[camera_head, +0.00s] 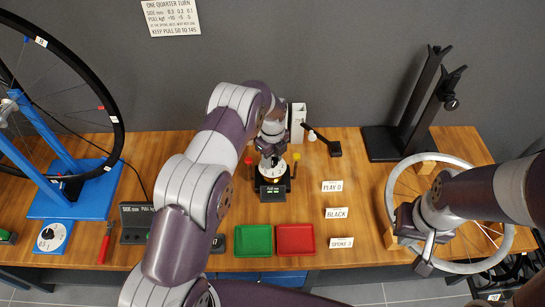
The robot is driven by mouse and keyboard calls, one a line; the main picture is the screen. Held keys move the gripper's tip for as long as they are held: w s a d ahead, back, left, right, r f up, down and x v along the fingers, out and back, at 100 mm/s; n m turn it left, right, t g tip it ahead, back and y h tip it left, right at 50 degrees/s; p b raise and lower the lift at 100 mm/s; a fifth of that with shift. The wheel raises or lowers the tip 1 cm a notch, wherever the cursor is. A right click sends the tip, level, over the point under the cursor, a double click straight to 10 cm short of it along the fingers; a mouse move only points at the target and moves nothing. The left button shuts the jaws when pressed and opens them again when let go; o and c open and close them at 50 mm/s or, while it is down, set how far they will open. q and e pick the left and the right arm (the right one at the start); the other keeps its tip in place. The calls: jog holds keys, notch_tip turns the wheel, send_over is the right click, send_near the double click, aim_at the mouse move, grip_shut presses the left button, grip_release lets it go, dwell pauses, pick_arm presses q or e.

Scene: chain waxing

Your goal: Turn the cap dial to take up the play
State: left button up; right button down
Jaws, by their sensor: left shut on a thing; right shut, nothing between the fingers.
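A small black device (272,189) with a lit display stands near the middle of the bench. A pale round dial (266,170) sits on its top. My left gripper (272,160) reaches down to the dial from above and is shut on it; the fingers hide part of the dial. The display digits are too small to read surely. My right gripper (424,266) is shut and empty, over the left part of a wheel rim at the right.
A spoked wheel (511,232) lies at the right on wooden blocks. A green tray (253,254) and a red tray (296,254) lie at the front. Cards reading PLAY 0 (332,186), BLACK (337,213) and SPOKE 3 (341,243) lie nearby. A blue wheel stand (75,202) is left.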

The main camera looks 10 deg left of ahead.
aim_at(273, 160)
pick_arm(q)
jog(key=o, duration=1)
jog(key=shift+o, duration=0.2)
jog(key=shift+r, duration=0.1)
notch_tip(273, 160, up, 13)
jog(key=shift+f, duration=0.2)
